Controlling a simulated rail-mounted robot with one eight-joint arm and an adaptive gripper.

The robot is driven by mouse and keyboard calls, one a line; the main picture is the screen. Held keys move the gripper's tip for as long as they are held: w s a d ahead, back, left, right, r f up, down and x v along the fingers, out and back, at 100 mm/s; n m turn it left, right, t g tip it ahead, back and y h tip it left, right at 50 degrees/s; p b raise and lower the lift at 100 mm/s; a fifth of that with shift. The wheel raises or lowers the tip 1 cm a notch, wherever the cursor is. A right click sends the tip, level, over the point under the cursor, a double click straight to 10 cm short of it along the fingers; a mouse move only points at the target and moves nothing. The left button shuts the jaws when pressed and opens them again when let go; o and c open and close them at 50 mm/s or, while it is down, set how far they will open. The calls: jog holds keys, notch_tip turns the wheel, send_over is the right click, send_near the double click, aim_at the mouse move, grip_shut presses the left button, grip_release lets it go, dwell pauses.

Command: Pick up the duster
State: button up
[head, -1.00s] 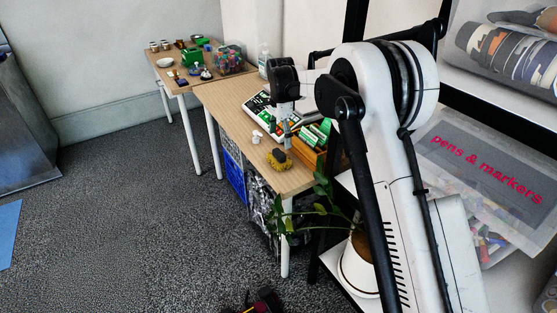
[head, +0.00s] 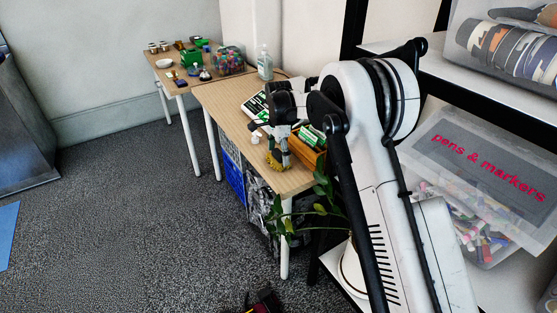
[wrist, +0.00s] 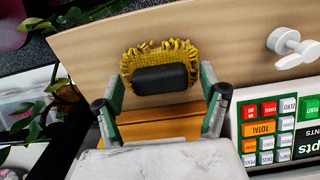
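The duster (wrist: 160,62), a yellow fringed pad with a dark handle (wrist: 160,79) on top, lies on the wooden table in the wrist view. In the head view the duster (head: 279,163) is near the table's front corner, partly hidden by my gripper. My gripper (head: 284,158) points down over the duster. In the wrist view my gripper (wrist: 162,86) is open, with one finger to each side of the dark handle. A gap shows between the handle and each finger, so nothing is held.
A wooden box (head: 304,151) with green-and-white items stands just right of the duster. A keypad register (wrist: 265,132) and a white object (wrist: 292,44) are nearby. The table's front edge (head: 262,181) is close. A potted plant (head: 316,210) stands beside the table.

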aim_at(279, 152)
jog(key=c, duration=1.2)
jog(key=shift+r, duration=0.1)
jog(key=shift+r, duration=0.6)
notch_tip(279, 152, up, 3)
jog(key=shift+f+p, duration=0.2)
jog(key=shift+p, duration=0.15)
jog(key=s+a+r, duration=0.2)
jog(key=s, duration=0.1)
jog(key=s+a+r, duration=0.2)
jog(key=s, duration=0.1)
jog(key=s+a+r+p, duration=0.1)
jog(key=s+a+r, duration=0.1)
jog(key=s+r, duration=0.1)
jog(key=shift+s+a, duration=0.3)
jog(key=shift+a, duration=0.05)
